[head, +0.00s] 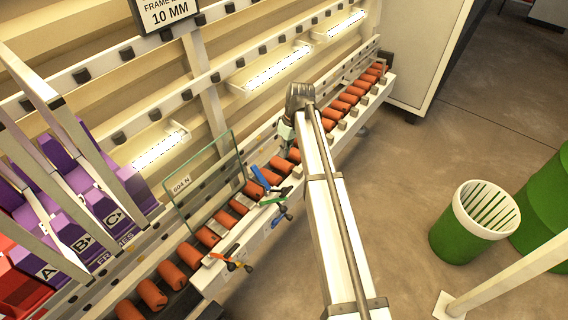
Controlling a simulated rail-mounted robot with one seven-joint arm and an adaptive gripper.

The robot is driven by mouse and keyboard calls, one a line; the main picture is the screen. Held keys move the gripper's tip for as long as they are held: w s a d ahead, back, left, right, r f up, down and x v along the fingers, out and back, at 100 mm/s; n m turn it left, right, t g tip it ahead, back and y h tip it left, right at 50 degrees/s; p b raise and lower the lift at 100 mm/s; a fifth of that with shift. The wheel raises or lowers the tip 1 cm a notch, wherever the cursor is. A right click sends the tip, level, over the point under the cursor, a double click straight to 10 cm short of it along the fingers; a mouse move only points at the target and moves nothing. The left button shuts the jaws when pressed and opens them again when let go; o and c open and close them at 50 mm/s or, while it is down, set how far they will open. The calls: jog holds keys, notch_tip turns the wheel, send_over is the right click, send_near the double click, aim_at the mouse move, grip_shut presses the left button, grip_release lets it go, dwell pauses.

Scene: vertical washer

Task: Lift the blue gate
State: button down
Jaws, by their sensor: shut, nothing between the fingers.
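A glass pane (207,185) stands upright along the row of orange rollers. Just right of it, a blue bar (260,172) leans at a slant above the rollers. A second blue piece (272,201) lies lower, beside a small black part, at the conveyor's front edge. I cannot tell which blue piece is the gate. My arm reaches in from the bottom and bends down at a grey joint. My gripper (285,150) hangs below that bend, close over the rollers, beyond and to the right of the blue pieces. It is shut and empty, and its fingers are small and partly hidden.
Orange rollers (207,237) run diagonally along the machine. Small coloured levers (237,265) stick out from its front edge. Purple frame racks (80,210) stand at left. A green-and-white bin (474,222) stands at right. The floor between is clear.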

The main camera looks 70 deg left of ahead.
jog(key=shift+w+d+p+x, duration=0.2)
jog(key=shift+d+p+x, duration=0.4)
jog(key=shift+x, duration=1.45)
jog(key=shift+w+d+p+x, duration=0.2)
jog(key=shift+p+x, duration=0.65)
jog(key=shift+x, duration=1.25)
jog(key=shift+w+d+p+x, duration=0.15)
jog(key=shift+d+p+x, duration=0.45)
jog(key=shift+x, duration=1.45)
jog(key=shift+a+f, duration=0.1)
jog(key=shift+a, duration=0.1)
jog(key=shift+d, duration=0.1)
